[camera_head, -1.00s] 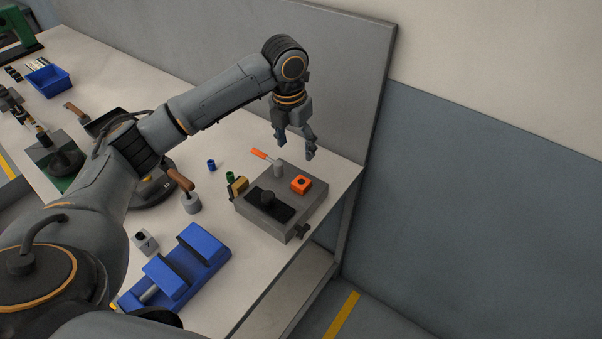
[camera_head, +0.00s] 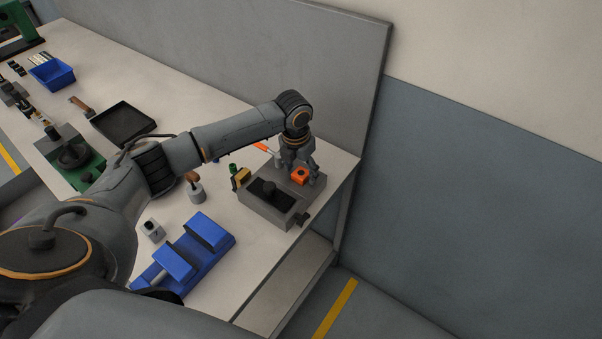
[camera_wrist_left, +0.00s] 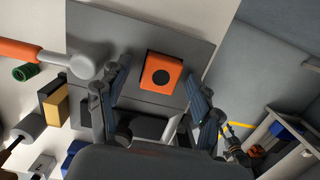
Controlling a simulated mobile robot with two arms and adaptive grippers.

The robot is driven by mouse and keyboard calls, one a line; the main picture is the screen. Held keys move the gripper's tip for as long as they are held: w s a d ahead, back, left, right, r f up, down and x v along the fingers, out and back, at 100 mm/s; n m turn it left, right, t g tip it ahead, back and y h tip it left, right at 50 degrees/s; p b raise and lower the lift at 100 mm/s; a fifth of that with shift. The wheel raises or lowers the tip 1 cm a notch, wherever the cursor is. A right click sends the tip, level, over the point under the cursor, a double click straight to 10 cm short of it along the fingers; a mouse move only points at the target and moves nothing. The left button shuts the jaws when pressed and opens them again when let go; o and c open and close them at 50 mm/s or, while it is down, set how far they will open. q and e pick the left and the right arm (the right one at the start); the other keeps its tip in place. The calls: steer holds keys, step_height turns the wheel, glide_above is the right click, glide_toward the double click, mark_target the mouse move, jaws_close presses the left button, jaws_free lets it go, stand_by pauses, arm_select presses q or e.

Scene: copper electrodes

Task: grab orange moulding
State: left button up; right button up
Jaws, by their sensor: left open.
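The orange moulding (camera_head: 300,176) is a small orange block with a dark round hole in its top. It sits on the right part of the grey metal block (camera_head: 268,212). In the left wrist view the moulding (camera_wrist_left: 162,75) lies between the two fingers. My left gripper (camera_head: 301,177) is open, pointing down around the moulding, with one finger on each side. The wrist view (camera_wrist_left: 155,95) shows a gap between each finger and the moulding. My right gripper is not in view.
A hammer with an orange handle (camera_wrist_left: 18,51) lies close to the left finger. A blue vise (camera_head: 207,240) and a brown-handled tool (camera_head: 195,190) are nearby. The table's right edge is close.

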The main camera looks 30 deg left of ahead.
arm_select(q)
steer(key=c, duration=1.1)
steer(key=shift+r, duration=0.15)
steer(key=shift+c, duration=0.2)
